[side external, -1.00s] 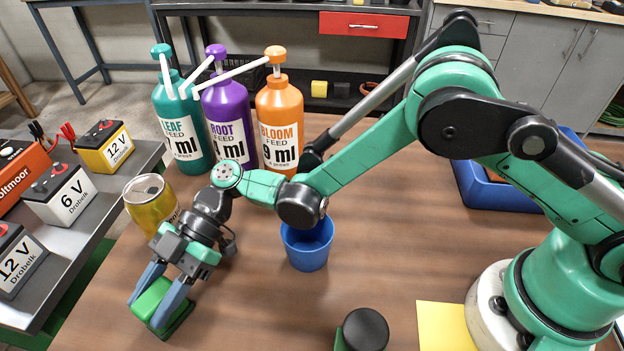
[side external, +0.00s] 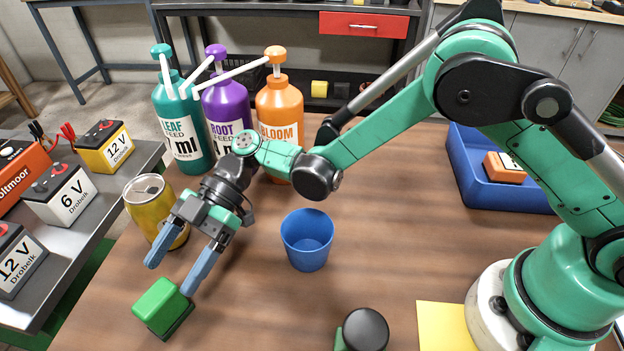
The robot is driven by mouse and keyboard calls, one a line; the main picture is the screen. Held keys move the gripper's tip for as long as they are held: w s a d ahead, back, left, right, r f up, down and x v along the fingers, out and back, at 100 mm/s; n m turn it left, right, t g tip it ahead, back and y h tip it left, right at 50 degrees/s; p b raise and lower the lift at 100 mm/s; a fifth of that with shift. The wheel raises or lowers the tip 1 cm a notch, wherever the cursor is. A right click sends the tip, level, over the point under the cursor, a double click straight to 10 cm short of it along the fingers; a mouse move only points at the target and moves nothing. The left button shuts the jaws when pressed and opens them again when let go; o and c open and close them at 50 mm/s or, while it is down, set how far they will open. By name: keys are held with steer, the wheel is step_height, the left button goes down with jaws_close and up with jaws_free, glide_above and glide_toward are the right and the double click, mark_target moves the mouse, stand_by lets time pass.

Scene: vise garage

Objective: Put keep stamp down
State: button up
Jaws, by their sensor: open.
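A bright green block (side external: 160,302) with a darker base sits on the wooden table at the front left. No label shows on it, so I cannot tell for sure that it is the keep stamp. My gripper (side external: 171,276) is open and empty, its two blue-grey fingers spread wide just behind and above the block, apart from it. A green piece with a round black knob (side external: 365,330) stands at the front middle edge, partly cut off by the frame; it may be a stamp too.
A blue cup (side external: 307,242) stands right of my gripper. A gold can (side external: 154,210) is close behind it. Teal, purple and orange pump bottles (side external: 278,110) stand farther back. A blue tray (side external: 480,185) holds an orange block. A yellow sheet (side external: 445,328) lies at front right.

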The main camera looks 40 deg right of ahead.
steer(key=w+d+r+m+t+h, duration=0.1)
steer(key=d+r+m+t+h, duration=0.15)
steer(key=d+r+m, duration=0.35)
steer(key=w+d+r+m+t+h, duration=0.2)
steer(key=d+m+t, duration=0.25)
steer(key=d, duration=0.35)
steer(key=s+d+m+t+h, duration=0.2)
steer(key=s+d+m+h, duration=0.1)
steer(key=d+m, duration=0.3)
steer(key=s+d+m+t+h, duration=0.3)
steer(key=s+d+m+h, duration=0.1)
steer(key=d, duration=0.7)
steer(key=shift+s+d+r+m+h, duration=0.2)
steer(key=shift+m+h, duration=0.35)
steer(key=shift+m, duration=0.4)
